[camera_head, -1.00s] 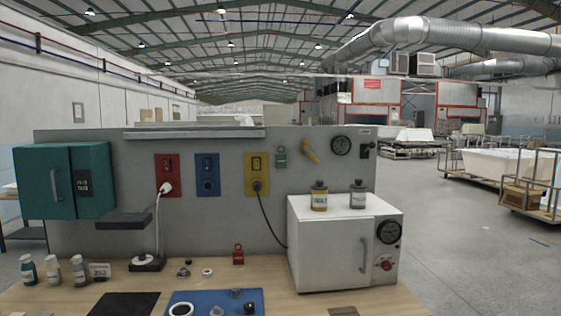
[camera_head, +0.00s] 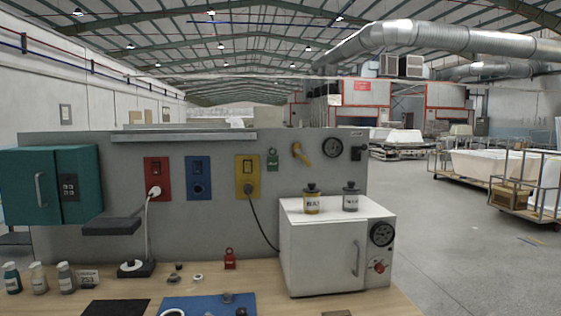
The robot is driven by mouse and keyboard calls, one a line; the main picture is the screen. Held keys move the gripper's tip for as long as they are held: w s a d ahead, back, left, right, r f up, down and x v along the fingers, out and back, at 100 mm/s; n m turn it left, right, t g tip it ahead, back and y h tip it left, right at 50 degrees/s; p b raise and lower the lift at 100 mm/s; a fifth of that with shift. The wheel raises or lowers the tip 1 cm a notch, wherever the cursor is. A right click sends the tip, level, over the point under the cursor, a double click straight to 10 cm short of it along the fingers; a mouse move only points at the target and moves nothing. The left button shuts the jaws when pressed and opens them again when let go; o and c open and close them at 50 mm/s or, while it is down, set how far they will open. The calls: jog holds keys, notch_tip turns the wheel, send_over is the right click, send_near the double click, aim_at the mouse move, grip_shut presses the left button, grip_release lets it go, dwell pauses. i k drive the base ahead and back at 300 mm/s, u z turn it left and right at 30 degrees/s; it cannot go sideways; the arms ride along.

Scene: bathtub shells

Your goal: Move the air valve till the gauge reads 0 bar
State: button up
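A yellow lever valve (camera_head: 301,153) is mounted on the grey back panel, with its handle slanting down to the right. A round dark gauge (camera_head: 332,148) is on the panel just right of it; its reading is too small to make out. My gripper is not in view.
The white cabinet (camera_head: 322,250) stands on the wooden bench below the valve, with a yellow-labelled bottle (camera_head: 311,200) and a grey bottle (camera_head: 350,197) on top. A teal cabinet (camera_head: 50,184) and a dark shelf (camera_head: 111,226) are at left.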

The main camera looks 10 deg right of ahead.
aim_at(297, 150)
jog(key=u, duration=0.05)
jog(key=i, duration=0.95)
jog(key=z, duration=0.05)
